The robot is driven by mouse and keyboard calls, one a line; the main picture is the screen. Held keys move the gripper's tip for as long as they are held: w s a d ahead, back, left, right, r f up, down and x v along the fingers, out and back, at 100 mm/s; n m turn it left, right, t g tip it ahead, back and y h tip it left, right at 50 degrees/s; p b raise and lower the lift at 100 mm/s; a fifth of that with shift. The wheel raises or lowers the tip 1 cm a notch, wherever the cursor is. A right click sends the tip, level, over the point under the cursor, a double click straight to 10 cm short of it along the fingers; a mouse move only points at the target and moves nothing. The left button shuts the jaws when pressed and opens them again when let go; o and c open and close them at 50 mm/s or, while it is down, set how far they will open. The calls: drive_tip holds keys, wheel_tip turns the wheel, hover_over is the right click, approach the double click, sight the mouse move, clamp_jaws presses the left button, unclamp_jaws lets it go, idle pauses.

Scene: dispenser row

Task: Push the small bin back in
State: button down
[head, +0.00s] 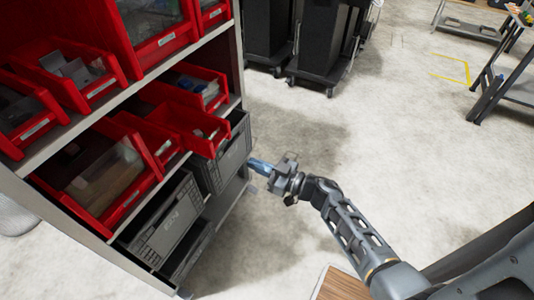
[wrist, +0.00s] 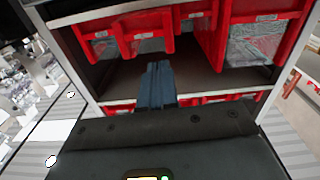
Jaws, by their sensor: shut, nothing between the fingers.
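A small red bin (head: 207,143) on the middle shelf sticks out past the shelf's front edge, farther than the red bins beside it in the head view. It looks level and has a few small items inside. My gripper (head: 252,163) is to the right of the bin and lower in the picture, apart from it. Its blue fingers are shut and empty. The wrist view shows the closed fingers (wrist: 158,68) pointing toward the shelf. Red bins (wrist: 143,38) show above the fingers there, but I cannot tell which is the small one.
Grey crates (head: 168,222) stand below the red bins, and one (head: 232,152) is close to my fingertips. Other red bins (head: 65,75) fill the shelves. Black wheeled bins (head: 325,45) stand behind. The floor (head: 380,130) right of the rack is clear.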

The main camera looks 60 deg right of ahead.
sight(222, 141)
drive_tip(key=shift+w+d+f+b, duration=0.1)
drive_tip(key=shift+w+d+b, duration=0.55)
drive_tip(key=shift+w, duration=1.1)
drive_tip(key=shift+w+d+f+b, duration=0.1)
drive_tip(key=shift+w+d+b, duration=0.2)
drive_tip(key=shift+w+b, duration=0.95)
drive_tip(key=shift+w+d+b, duration=0.3)
drive_tip(key=shift+w+d, duration=0.2)
drive_tip(key=shift+w, duration=1.7)
drive_tip(key=shift+w+a+b, duration=0.2)
drive_tip(key=shift+w+b, duration=0.5)
drive_tip(key=shift+w, duration=4.25)
drive_tip(key=s+p, duration=0.2)
drive_tip(key=s, duration=0.1)
drive_tip(key=s+p, duration=0.2)
drive_tip(key=s, duration=0.2)
drive_tip(key=shift+s+d+r+p, duration=0.1)
drive_tip(key=shift+s+d+p, duration=0.1)
drive_tip(key=shift+s+p, duration=0.1)
drive_tip(key=shift+s, duration=0.7)
